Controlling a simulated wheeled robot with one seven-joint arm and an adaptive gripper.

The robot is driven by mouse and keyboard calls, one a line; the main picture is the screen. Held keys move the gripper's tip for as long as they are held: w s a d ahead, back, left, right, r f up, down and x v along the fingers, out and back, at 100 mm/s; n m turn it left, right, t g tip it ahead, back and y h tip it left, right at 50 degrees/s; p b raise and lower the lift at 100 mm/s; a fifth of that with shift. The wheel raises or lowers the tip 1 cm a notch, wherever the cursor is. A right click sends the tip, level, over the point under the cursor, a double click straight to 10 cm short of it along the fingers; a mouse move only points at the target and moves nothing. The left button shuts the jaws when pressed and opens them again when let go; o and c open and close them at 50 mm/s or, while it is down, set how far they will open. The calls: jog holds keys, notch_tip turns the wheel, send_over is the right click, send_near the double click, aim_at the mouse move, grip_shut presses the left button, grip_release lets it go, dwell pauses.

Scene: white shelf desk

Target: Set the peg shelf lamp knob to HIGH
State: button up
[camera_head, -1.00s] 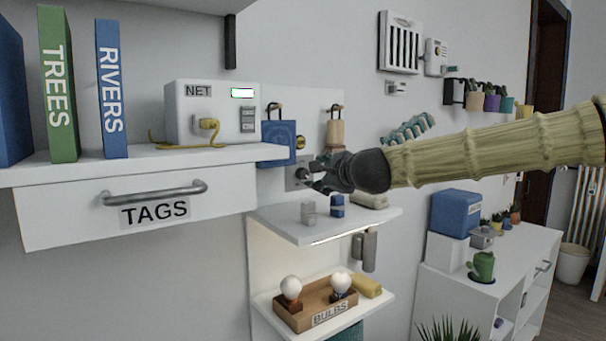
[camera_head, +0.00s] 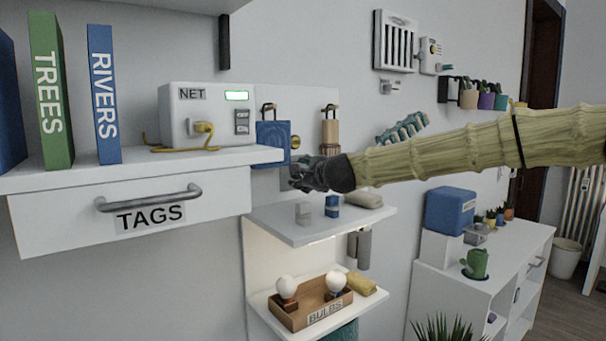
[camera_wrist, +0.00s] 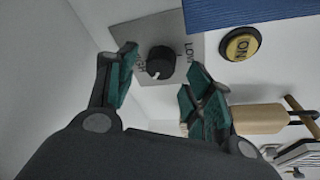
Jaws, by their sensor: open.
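The lamp knob (camera_wrist: 160,62) is black and round, with a white mark towards its lower left in the wrist view. It sits on a grey plate (camera_wrist: 150,28) with the word LOW on its right and a partly covered HIGH on its left. My gripper (camera_wrist: 160,72) is open, with one teal-padded finger on each side of the knob. I cannot tell whether either finger touches it. In the head view my gripper (camera_head: 297,178) is at the wall plate (camera_head: 285,180) and hides the knob and much of the plate.
A yellow ON button (camera_wrist: 240,43) is close to the right of the plate. A blue hanging item (camera_head: 272,145) and a wooden-handled brush (camera_head: 331,133) hang near my gripper. A shelf (camera_head: 320,232) with small blocks is below. The TAGS drawer (camera_head: 140,215) is to the left.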

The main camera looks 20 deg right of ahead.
jog(key=shift+w+a, duration=0.1)
jog(key=shift+w, duration=0.35)
jog(key=shift+c, duration=0.4)
jog(key=c, duration=0.9)
jog(key=shift+c, duration=0.2)
jog(key=m+g+y+p, duration=0.1)
jog(key=m+p, duration=0.1)
jog(key=shift+r+m, duration=0.15)
jog(key=shift+m, duration=0.25)
jog(key=m+p, duration=0.1)
jog(key=m+y+p, duration=0.1)
jog(key=m+g+y+p, duration=0.1)
jog(key=m, duration=0.1)
jog(key=shift+d, duration=0.25)
